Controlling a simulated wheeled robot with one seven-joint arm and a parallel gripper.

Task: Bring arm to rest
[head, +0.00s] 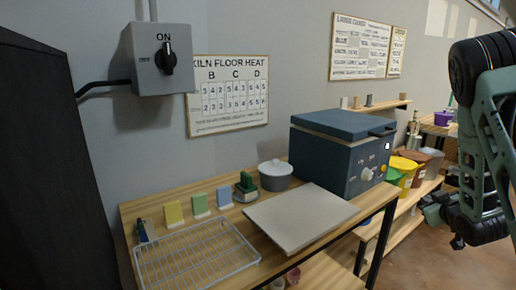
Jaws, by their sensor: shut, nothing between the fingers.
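My arm hangs at the right edge of the head view, with teal links and black joints. My gripper (437,217) is at its lower end, over the floor to the right of the shelves. It is shut and empty, and touches nothing that I can see. Part of the arm is cut off by the right edge.
A wooden table holds a wire rack (195,258), a pale square board (300,217), a lidded grey pot (275,176) and a blue kiln (342,150). Colored buckets (402,170) stand on a low shelf near my gripper. Brown floor (420,262) is clear below.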

